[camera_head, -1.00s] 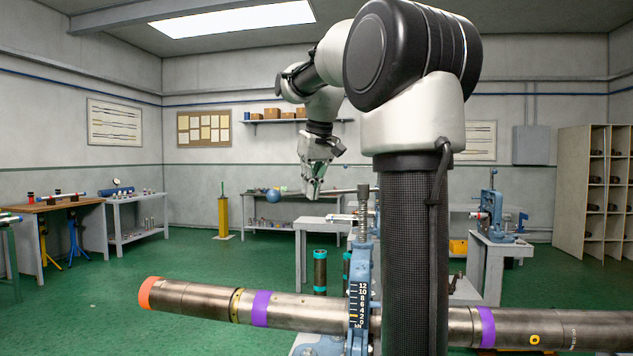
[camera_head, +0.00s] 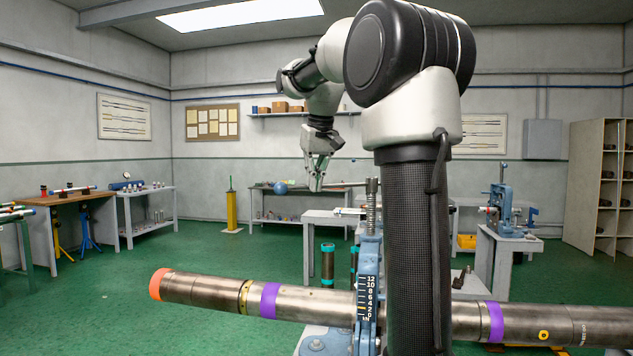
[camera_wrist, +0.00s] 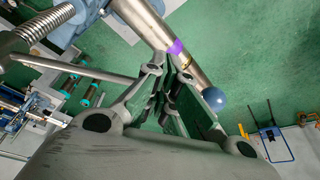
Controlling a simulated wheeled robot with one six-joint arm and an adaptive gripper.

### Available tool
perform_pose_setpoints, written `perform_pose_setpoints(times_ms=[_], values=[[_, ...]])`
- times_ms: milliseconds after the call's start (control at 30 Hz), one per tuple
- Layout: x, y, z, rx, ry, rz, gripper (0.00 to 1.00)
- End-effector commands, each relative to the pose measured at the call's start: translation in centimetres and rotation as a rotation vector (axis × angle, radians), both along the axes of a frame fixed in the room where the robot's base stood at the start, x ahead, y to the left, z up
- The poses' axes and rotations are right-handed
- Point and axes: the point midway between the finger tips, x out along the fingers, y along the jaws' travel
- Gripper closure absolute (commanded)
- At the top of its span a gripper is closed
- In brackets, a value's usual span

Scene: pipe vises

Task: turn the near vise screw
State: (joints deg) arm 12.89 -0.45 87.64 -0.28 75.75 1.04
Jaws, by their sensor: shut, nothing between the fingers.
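The near vise (camera_head: 368,270) is blue, with a numbered scale on its front and an upright threaded screw (camera_head: 371,215) on top. A thin metal bar handle (camera_head: 346,184) runs left from the screw top to a blue ball (camera_head: 280,188). In the wrist view the screw (camera_wrist: 62,16), bar (camera_wrist: 85,70) and ball (camera_wrist: 214,98) also show. My gripper (camera_head: 317,186) is shut and empty, its fingertips overlapping the bar's line between screw and ball. The fingers hide part of the bar; I cannot tell whether they touch it.
A long steel pipe (camera_head: 205,292) with purple bands and an orange end lies through the near vise. Another blue vise (camera_head: 503,210) stands on a bench to the right. Workbenches (camera_head: 145,205) line the far side. Green floor (camera_head: 120,300) is clear at left.

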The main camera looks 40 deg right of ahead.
Motion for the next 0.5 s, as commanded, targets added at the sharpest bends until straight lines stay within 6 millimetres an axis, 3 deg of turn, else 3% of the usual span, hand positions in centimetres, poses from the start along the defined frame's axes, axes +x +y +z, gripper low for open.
perform_pose_setpoints(times_ms=[500], values=[[6.8,-1.3,-0.2,0.000,0.003,-0.331,1.00]])
